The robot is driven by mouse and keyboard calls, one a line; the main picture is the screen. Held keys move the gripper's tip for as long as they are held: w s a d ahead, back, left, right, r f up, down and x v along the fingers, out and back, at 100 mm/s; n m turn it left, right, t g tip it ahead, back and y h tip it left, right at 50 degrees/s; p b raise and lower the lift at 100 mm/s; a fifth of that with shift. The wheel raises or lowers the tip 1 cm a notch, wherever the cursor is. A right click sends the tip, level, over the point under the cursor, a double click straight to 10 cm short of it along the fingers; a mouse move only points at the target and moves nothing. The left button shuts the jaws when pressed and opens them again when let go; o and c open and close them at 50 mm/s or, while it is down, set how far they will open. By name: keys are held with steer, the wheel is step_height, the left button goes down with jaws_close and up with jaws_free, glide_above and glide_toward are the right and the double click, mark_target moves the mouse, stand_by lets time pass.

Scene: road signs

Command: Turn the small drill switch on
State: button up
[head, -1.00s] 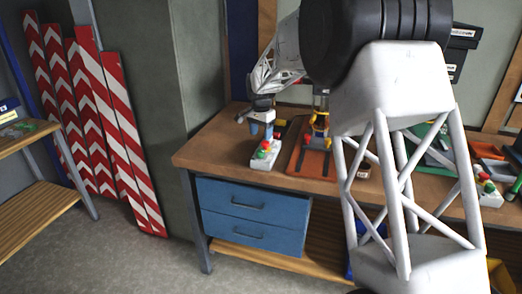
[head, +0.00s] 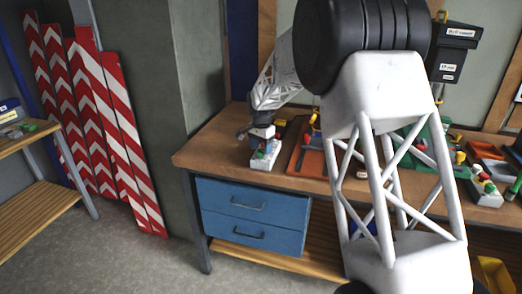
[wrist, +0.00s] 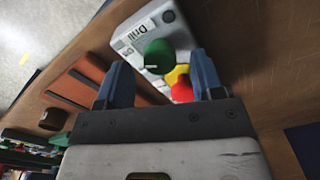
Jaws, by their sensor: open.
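A light grey switch box with a printed label, of which "Drill" is readable, stands on the workbench. The box (head: 262,163) is near the bench's left end in the head view. In the wrist view the box (wrist: 147,32) carries a green knob (wrist: 158,53), a yellow part (wrist: 177,75) and a red button (wrist: 182,91). My gripper (wrist: 159,62) is open, its two blue fingers pointing at the box. The green knob appears between the fingertips; contact is not visible. In the head view my gripper (head: 262,132) is just above the box and hides part of it.
An orange-red board (head: 308,160) lies right of the box. A second switch box (head: 486,192) with coloured buttons stands at the right of the wooden workbench (head: 212,147). Blue drawers (head: 252,213) hang below. My arm hides the bench's middle.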

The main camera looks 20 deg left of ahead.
steer(key=shift+f, duration=0.65)
steer(key=c, duration=0.9)
steer(key=shift+n, duration=0.4)
steer(key=n, duration=1.1)
